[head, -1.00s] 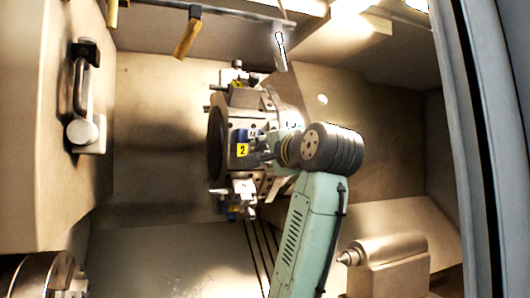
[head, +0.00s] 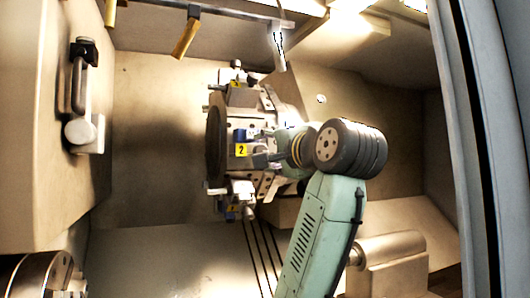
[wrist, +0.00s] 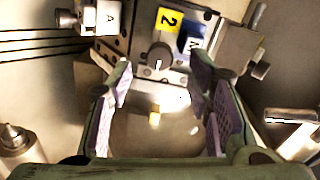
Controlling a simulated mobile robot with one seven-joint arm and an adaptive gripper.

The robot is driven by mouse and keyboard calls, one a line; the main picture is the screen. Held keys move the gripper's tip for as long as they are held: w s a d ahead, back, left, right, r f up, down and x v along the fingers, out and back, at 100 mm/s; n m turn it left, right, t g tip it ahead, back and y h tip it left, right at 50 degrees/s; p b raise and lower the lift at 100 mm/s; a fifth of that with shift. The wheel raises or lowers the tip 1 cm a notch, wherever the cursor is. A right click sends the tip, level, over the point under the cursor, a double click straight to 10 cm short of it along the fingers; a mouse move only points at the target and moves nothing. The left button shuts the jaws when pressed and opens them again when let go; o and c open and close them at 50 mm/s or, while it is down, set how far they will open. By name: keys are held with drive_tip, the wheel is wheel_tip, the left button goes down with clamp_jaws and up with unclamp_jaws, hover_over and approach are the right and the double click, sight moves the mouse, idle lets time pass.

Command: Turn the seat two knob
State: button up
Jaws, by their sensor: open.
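The seat with the yellow 2 label (head: 241,150) faces left on the turret in the head view. In the wrist view, the yellow 2 label (wrist: 169,20) is at the top centre, beside a blue label (wrist: 194,42). A dark round knob (wrist: 160,55) with a pale mark sits just below the 2 label. My gripper (wrist: 164,86) is open, its pads on either side of the picture centre and the knob beyond and between them. No contact with the knob shows. In the head view my gripper (head: 262,153) is beside the seat, partly hidden by my wrist.
The turret (head: 214,140) carries other fittings above and below seat two. A block labelled A (wrist: 106,18) is at the upper left of the wrist view. A pointed tailstock (head: 392,250) stands lower right. The door frame (head: 480,150) bounds the right side.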

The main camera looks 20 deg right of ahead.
drive_tip(key=s, duration=0.8)
drive_tip(key=shift+d, duration=0.2)
